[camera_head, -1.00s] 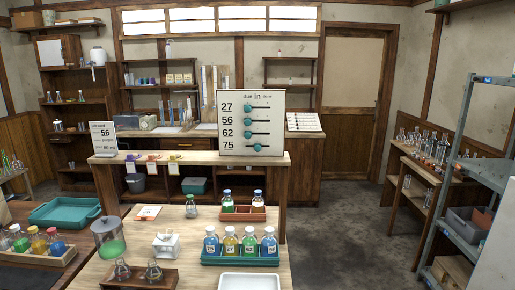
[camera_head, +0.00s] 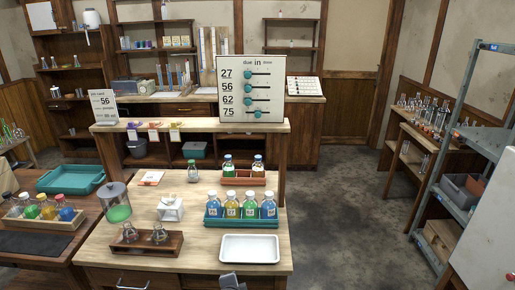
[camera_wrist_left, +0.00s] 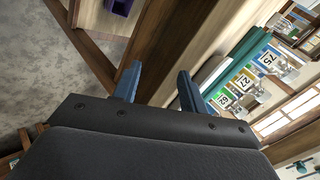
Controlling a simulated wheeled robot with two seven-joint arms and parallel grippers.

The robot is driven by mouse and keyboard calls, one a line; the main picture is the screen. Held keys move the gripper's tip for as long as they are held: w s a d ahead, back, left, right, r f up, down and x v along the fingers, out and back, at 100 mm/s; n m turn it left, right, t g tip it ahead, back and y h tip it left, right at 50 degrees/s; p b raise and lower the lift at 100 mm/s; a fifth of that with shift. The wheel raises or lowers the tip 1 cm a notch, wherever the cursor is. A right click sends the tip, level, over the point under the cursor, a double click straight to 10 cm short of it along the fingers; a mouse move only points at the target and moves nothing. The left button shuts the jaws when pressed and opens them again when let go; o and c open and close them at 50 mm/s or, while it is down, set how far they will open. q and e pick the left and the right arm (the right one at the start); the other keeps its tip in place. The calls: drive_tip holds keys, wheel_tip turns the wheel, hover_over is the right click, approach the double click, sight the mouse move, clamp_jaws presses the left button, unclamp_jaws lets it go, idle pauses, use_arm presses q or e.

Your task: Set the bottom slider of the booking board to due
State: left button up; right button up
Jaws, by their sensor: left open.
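The booking board (camera_head: 251,88) is a white upright panel on the raised shelf, headed due, in, done. It has rows 27, 56, 62 and 75, each with a teal knob on a dark track. The bottom slider's knob (camera_head: 257,114) in row 75 sits under in, further right than the other knobs, which sit at the left near due. My left gripper (camera_wrist_left: 160,78) shows in the left wrist view with its two blue fingers apart and nothing between them. It is away from the board, which I cannot see there.
A teal rack (camera_head: 242,222) of labelled bottles and a white tray (camera_head: 250,249) stand on the bench before the shelf. A red-brown rack (camera_head: 245,181) with bottles is just below the board. A small card sign (camera_head: 102,107) stands at the shelf's left end.

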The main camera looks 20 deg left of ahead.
use_arm(q)
wheel_tip(320, 180, up, 4)
drive_tip(key=w, duration=0.2)
drive_tip(key=m+t+y, duration=0.3)
drive_tip(key=m+t, duration=0.9)
drive_tip(key=m, duration=0.9)
approach(258, 116)
drive_tip(key=w, duration=0.1)
drive_tip(key=p+x, duration=0.1)
drive_tip(key=x, duration=0.1)
drive_tip(key=p+x, duration=0.1)
drive_tip(key=x, duration=0.1)
drive_tip(key=p+x, duration=0.1)
drive_tip(key=x, duration=0.2)
drive_tip(key=shift+s+a+r, duration=0.1)
drive_tip(key=shift+a+r, duration=0.1)
drive_tip(key=shift+r, duration=0.1)
use_arm(e)
wheel_tip(258, 116, down, 8)
drive_tip(key=s+d, duration=0.2)
drive_tip(key=shift+s+d+r+t, duration=0.15)
drive_tip(key=shift+t, duration=0.15)
use_arm(q)
clamp_jaws()
use_arm(e)
drive_tip(key=shift+d, duration=0.1)
